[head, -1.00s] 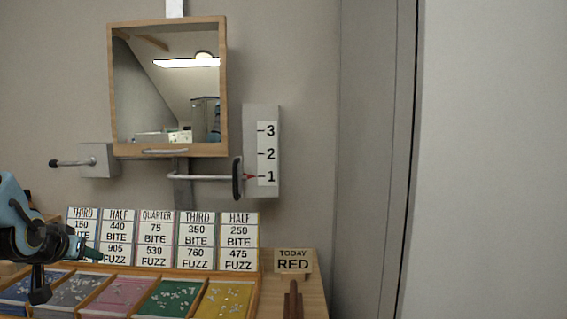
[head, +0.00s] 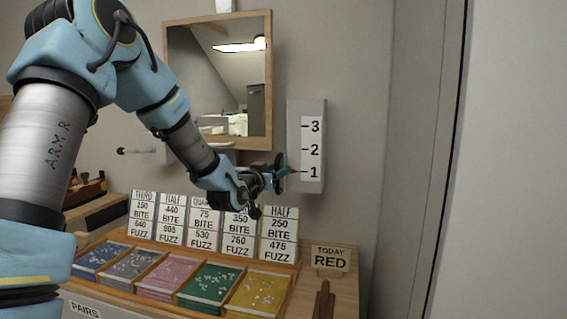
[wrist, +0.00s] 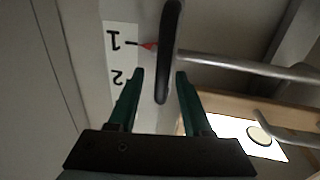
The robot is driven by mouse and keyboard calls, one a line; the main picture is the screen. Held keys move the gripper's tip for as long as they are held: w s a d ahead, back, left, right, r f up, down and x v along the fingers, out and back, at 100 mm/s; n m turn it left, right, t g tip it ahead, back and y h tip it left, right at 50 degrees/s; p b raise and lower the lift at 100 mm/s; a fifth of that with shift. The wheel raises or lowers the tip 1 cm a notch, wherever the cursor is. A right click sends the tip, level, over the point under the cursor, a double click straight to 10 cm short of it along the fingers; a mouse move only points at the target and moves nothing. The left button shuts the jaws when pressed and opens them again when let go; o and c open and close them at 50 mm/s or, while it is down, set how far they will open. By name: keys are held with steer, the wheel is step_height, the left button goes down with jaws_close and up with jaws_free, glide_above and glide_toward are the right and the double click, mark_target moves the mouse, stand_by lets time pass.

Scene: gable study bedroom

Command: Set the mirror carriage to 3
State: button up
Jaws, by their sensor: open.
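The wood-framed mirror (head: 268,85) hangs on the wall. Right of it, a grey block carries a white scale (head: 312,150) marked 3, 2, 1 from top to bottom. The red pointer (wrist: 149,46) is at the 1 mark. In the wrist view a black upright grip (wrist: 170,35) sits on the end of a metal rod (wrist: 230,62). My gripper (wrist: 160,73) is open, with one green finger on each side of the grip's near end. Gaps show on both sides. In the head view my gripper (head: 280,172) is at the scale's left and hides most of the grip.
Below stands a wooden tray (head: 215,308) of coloured compartments with several number cards (head: 278,235) behind it. A "TODAY RED" sign (head: 330,258) stands to the right. A second lever (head: 135,151) is on the wall at left. The wall right of the scale is clear.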

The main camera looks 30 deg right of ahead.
mark_target(282, 190)
steer(key=shift+p+x, duration=0.5)
steer(key=shift+x, duration=1.3)
steer(key=shift+a, duration=0.1)
jaws_close()
